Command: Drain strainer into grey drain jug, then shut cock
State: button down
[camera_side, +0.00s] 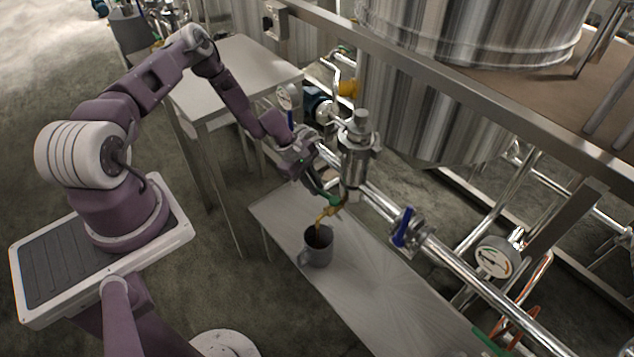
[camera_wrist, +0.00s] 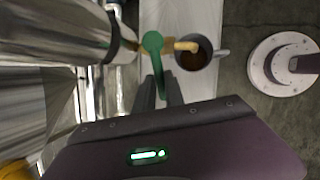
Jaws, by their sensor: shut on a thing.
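The steel strainer (camera_side: 358,155) stands on the pipe, and its body fills the upper left of the wrist view (camera_wrist: 60,30). A brass drain cock (camera_side: 329,210) with a green lever (camera_wrist: 155,62) sticks out from its lower end. My gripper (camera_wrist: 160,88) is shut on the green lever; in the side view my gripper (camera_side: 312,180) partly hides it. The grey drain jug (camera_side: 318,252) stands upright on the bench under the cock's spout (camera_wrist: 182,46). A thin brown stream seems to run from the spout into the jug. Brown liquid (camera_wrist: 192,60) shows inside the jug.
The steel bench (camera_side: 365,300) is clear around the jug. A pipe with a blue-handled valve (camera_side: 403,227) and a gauge (camera_side: 494,257) runs along its right side. A large tank (camera_side: 430,90) stands behind. A side table (camera_side: 235,75) stands behind my arm.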

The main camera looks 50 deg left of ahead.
jog(key=shift+s+d+n+t+y, duration=0.25)
jog(key=shift+s+d+n+y, duration=0.7)
jog(key=shift+n, duration=1.4)
jog(key=shift+s+d+n+t+y, duration=0.3)
jog(key=shift+s+d+n+y, duration=0.55)
jog(key=shift+n, duration=1.45)
jog(key=shift+s+d+n+t+y, duration=0.25)
jog(key=shift+s+d+n+y, duration=0.3)
jog(key=shift+d+n+y, duration=1.2)
jog(key=shift+a+n+h, duration=0.3)
jog(key=shift+n+h, duration=0.45)
jog(key=shift+n, duration=0.05)
jog(key=c, duration=1.4)
grip_release()
jog(key=v, duration=0.7)
jog(key=shift+r, duration=0.1)
